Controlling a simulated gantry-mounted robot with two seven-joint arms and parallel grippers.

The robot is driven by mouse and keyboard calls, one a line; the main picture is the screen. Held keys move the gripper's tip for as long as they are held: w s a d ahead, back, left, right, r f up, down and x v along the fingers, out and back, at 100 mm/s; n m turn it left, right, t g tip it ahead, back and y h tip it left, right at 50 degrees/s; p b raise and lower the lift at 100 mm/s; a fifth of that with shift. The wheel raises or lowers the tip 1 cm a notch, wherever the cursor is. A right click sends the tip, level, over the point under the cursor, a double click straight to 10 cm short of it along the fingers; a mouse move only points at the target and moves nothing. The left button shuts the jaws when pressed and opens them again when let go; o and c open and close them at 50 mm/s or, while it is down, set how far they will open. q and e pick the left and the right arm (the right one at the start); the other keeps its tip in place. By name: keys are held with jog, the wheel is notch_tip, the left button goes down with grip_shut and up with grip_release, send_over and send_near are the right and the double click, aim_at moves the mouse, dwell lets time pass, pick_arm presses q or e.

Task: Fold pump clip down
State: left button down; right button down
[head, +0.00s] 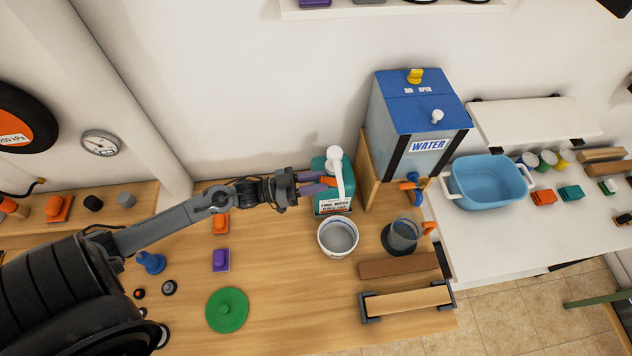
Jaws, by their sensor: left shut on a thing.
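A teal pump bottle (320,204) with a white label stands upright at the back of the wooden bench. Its white pump head (335,155) is on top, with a long white spout reaching down the front. My left gripper (322,182) comes in from the left at the bottle's upper left side. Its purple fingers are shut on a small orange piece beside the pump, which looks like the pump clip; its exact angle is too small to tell. My right gripper is not in view.
A white bucket (323,233) stands just in front of the bottle. The blue-topped water tank (412,120) on a wooden stand is close on the right, with a grey jug (402,236) below it. A green disc (227,310) lies at the front. A blue basin (470,197) is farther right.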

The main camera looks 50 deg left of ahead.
pick_arm(q)
jog(key=c, duration=1.2)
grip_release()
jog(key=shift+o, duration=0.2)
jog(key=shift+s+a+p, duration=0.3)
jog(key=shift+s, duration=0.15)
jog(key=p+v, duration=0.2)
jog(key=v, duration=0.4)
jog(key=shift+s+a, duration=0.15)
jog(key=shift+f, duration=0.1)
